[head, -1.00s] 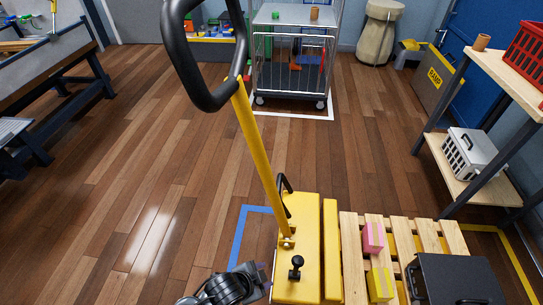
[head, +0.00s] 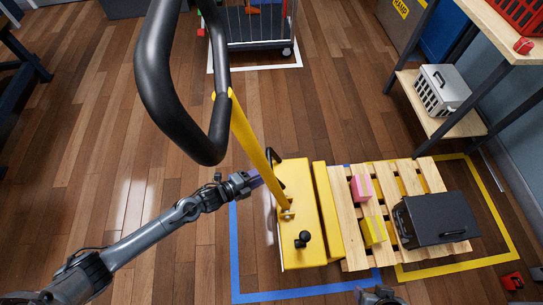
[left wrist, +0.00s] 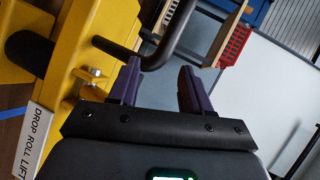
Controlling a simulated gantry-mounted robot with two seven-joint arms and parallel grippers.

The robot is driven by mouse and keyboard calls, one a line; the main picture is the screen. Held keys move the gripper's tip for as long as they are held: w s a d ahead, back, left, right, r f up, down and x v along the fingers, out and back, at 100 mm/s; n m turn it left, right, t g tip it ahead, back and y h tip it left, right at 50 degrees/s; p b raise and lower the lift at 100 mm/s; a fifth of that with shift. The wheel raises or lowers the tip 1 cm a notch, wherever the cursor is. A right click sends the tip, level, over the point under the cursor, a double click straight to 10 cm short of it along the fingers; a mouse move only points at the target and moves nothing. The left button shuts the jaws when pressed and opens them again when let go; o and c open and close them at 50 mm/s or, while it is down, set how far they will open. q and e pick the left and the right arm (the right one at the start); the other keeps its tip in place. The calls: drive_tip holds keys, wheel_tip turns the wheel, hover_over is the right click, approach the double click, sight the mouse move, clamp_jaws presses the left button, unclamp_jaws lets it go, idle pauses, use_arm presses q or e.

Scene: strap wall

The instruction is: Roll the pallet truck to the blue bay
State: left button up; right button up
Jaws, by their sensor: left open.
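The yellow pallet truck (head: 306,215) stands with its body partly inside the blue floor outline of the bay (head: 234,245). Its forks run right, under a wooden pallet (head: 349,225), into a yellow outline. A tall yellow pole carries a large black loop handle (head: 151,75). A small black bar handle (left wrist: 165,52) rises from the truck body. My left gripper (head: 256,181) is open beside it; in the left wrist view, the bar's bend lies at the purple fingertips (left wrist: 158,80), nearer the left finger. A dark part, probably my right gripper (head: 378,296), shows at the bottom edge; its fingers are hidden.
The pallet carries a pink block (head: 361,187), a yellow block (head: 374,231) and a black case (head: 437,219). A wheeled cage cart (head: 258,27) stands at the back. A shelf (head: 430,117) with a grey crate (head: 443,89) stands right.

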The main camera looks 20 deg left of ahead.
sight(270, 161)
use_arm(q)
drive_tip(key=w+a+m+h, duration=0.2)
drive_tip(key=a+m, duration=0.2)
drive_tip(key=a, duration=0.1)
drive_tip(key=b+x, duration=0.4)
drive_tip(key=x, duration=0.5)
drive_tip(key=shift+s+d+b, duration=0.1)
drive_tip(key=shift+b, duration=0.3)
drive_tip(key=shift+w+d, duration=0.5)
drive_tip(key=shift+w, duration=0.05)
use_arm(e)
drive_tip(key=f, duration=0.5)
drive_tip(key=shift+w+a+f, duration=0.15)
drive_tip(key=shift+w+a, duration=0.05)
use_arm(q)
clamp_jaws()
